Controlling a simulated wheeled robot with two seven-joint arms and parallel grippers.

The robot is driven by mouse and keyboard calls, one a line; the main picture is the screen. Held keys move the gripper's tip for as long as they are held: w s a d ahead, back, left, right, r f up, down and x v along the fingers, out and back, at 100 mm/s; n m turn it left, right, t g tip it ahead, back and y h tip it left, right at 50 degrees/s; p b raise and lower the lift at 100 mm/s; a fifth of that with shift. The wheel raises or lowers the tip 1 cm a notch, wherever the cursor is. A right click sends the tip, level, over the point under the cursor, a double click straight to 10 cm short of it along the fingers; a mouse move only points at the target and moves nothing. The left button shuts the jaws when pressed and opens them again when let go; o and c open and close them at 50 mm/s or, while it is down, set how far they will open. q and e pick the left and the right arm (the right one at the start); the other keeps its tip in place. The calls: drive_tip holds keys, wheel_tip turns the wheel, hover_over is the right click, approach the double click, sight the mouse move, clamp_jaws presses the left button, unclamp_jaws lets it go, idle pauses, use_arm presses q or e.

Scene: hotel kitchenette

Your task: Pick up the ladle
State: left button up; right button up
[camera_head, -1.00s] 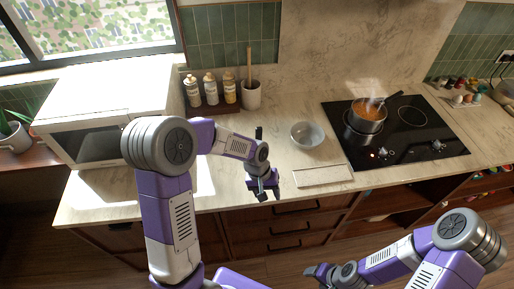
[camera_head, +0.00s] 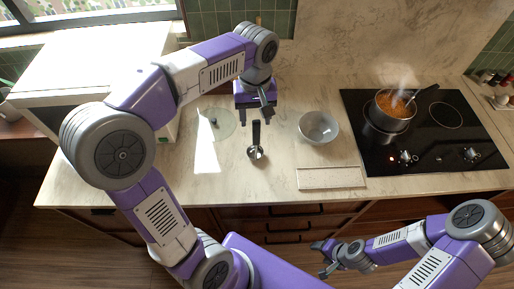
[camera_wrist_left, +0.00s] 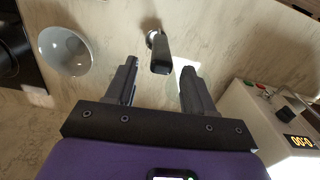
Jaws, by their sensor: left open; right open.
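The ladle (camera_head: 256,136) is on the counter with its black handle sticking up and its small silver bowl at the bottom. In the left wrist view the ladle's handle (camera_wrist_left: 160,54) points toward the camera, just beyond and between the fingertips. My left gripper (camera_head: 256,112) is open and empty, on the far side of the ladle, its fingers (camera_wrist_left: 159,68) spread to either side of the handle's line. I cannot tell the exact gap to the handle. My right gripper (camera_head: 322,260) is open and empty in front of the counter, far from the ladle.
A grey bowl (camera_head: 319,127) stands right of the ladle, with a pale rectangular board (camera_head: 331,178) at the front edge. A clear lid (camera_head: 222,126) lies to the left. A steaming pot (camera_head: 386,124) stands on the black hob (camera_head: 446,150). The microwave (camera_head: 70,75) is at the left.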

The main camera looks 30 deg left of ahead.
sight(256, 129)
use_arm(q)
drive_tip(key=f, duration=0.2)
drive_tip(key=f+b, duration=0.1)
drive_tip(key=f, duration=0.1)
drive_tip(key=shift+s+d, duration=0.15)
drive_tip(key=shift+s, duration=0.15)
drive_tip(key=shift+w+f, duration=0.1)
drive_tip(key=shift+f, duration=0.3)
clamp_jaws()
